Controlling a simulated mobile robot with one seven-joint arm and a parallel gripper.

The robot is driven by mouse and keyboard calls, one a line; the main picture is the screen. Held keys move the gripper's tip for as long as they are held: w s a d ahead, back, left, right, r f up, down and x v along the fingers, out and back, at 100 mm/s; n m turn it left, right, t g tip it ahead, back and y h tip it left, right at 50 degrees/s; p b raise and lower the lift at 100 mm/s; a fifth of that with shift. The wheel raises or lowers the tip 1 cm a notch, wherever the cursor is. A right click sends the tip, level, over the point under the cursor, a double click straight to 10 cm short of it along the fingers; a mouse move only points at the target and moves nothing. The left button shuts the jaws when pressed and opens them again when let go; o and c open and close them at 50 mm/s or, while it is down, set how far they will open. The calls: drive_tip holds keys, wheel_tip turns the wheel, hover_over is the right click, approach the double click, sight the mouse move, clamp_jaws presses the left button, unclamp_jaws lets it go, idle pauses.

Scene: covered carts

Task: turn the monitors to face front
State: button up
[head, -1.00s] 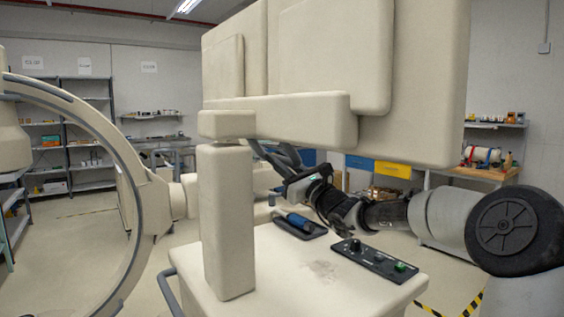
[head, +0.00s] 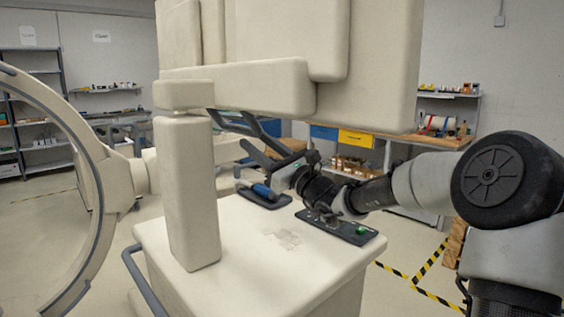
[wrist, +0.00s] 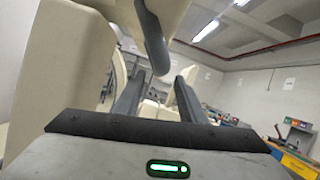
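The monitors (head: 370,60) are cream, covered panels on a horizontal arm (head: 240,88) atop an upright post (head: 190,195) on the cart (head: 285,265). Their broad backs fill the upper middle of the head view. My gripper (head: 258,136) is behind and below the panels, above the cart top. In the wrist view its two dark fingers (wrist: 159,80) are spread apart. A grey curved bar (wrist: 152,40) comes down from a cream part between the fingers. I cannot tell whether they touch it. The monitors' fronts are hidden in the head view.
A control panel with a green button (head: 340,228) and a tray with a blue handset (head: 263,195) lie on the cart top, under my arm. A large C-shaped ring (head: 85,150) stands at left. Shelves and a workbench (head: 440,140) line the back.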

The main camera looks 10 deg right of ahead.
drive_tip(key=v, duration=1)
drive_tip(key=shift+p, duration=0.45)
